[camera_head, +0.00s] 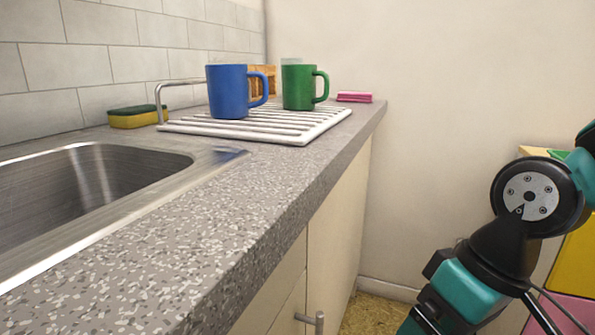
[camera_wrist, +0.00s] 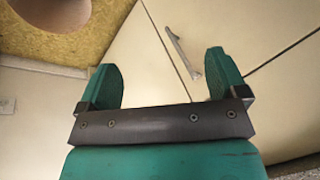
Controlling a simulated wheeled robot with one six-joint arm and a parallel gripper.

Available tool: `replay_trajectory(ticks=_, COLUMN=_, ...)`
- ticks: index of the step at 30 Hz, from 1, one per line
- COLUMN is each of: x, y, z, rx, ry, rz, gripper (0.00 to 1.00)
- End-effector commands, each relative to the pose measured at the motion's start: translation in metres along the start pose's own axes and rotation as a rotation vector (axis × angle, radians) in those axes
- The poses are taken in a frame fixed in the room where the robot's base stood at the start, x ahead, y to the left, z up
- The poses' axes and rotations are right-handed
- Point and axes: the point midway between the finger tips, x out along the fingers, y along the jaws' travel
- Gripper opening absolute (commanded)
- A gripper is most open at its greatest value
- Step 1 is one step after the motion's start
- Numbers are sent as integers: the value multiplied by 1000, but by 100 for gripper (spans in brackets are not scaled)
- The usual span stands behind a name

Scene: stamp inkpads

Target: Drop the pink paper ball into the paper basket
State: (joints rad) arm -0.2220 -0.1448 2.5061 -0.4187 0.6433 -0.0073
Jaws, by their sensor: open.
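My gripper (camera_wrist: 162,68) is open in the wrist view, its two green fingers wide apart with nothing between them. It faces cream cabinet doors. I cannot make out a pink paper ball for certain in either view. A smooth, round, brownish thing (camera_wrist: 50,12) is cut off at the top left of the wrist view, over the speckled floor. I cannot tell whether it is the basket or something else. In the head view my arm comes in at the lower right, and my fingertips are out of frame.
The counter (camera_head: 215,225) holds a sink (camera_head: 95,175) and a drying rack (camera_head: 300,133) with a blue mug (camera_head: 228,92) and a green mug (camera_head: 297,88). Cabinet handles (camera_wrist: 173,42) stick out below.

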Motion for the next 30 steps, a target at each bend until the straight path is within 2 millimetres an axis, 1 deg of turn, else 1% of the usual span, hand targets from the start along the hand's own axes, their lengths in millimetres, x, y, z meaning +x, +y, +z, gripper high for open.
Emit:
replay_trajectory(ticks=1, x=-11, y=-12, z=9, rx=-36, ry=7, rz=-6, gripper=91)
replay_trajectory(ticks=5, x=-28, y=-38, z=33, rx=-116, ry=4, rz=-25, gripper=91)
replay_trajectory(ticks=6, x=-42, y=-42, z=31, rx=-116, ry=-1, rz=-26, gripper=91)
replay_trajectory(ticks=14, x=-102, y=-59, z=18, rx=-111, ry=-2, rz=-26, gripper=91)
replay_trajectory(ticks=30, x=-263, y=-108, z=-12, rx=-110, ry=-1, rz=-25, gripper=91)
